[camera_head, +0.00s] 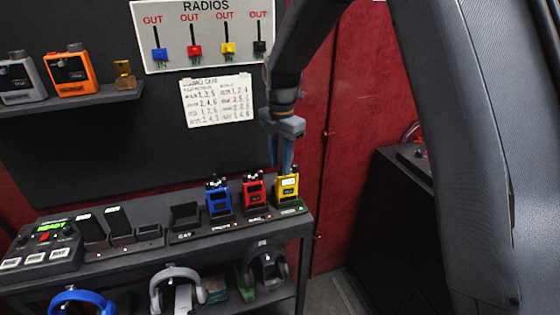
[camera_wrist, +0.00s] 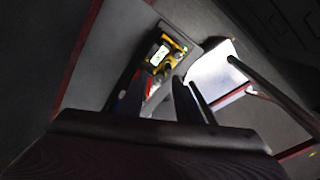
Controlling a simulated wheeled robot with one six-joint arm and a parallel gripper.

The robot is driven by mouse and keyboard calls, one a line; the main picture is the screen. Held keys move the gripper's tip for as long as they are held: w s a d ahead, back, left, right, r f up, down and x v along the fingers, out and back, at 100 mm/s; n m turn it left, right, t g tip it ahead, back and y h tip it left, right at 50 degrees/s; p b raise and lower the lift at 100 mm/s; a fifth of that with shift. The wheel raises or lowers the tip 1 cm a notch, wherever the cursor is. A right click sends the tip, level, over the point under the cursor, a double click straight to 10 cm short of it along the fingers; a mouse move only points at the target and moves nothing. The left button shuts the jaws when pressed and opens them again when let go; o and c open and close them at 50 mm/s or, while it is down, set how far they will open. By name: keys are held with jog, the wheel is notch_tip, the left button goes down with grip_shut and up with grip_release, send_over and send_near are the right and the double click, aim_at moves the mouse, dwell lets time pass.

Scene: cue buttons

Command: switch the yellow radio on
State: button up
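The yellow radio (camera_head: 286,188) stands upright in the rightmost slot of the dark charger shelf, its dark knobs on top. In the wrist view the yellow radio (camera_wrist: 158,56) shows from above with a pale screen or label; I cannot read its state. A small green light shows near it. My gripper (camera_head: 287,166) points down just above the yellow radio's top.
A red radio (camera_head: 253,191) and a blue radio (camera_head: 219,198) stand close to the left. An empty cradle (camera_head: 185,216) follows. A console (camera_head: 40,246) sits at far left. Headsets (camera_head: 178,287) lie below. A radios board (camera_head: 205,35) hangs behind.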

jog(key=shift+f, duration=0.55)
grip_shut()
jog(key=shift+m, duration=3)
grip_release()
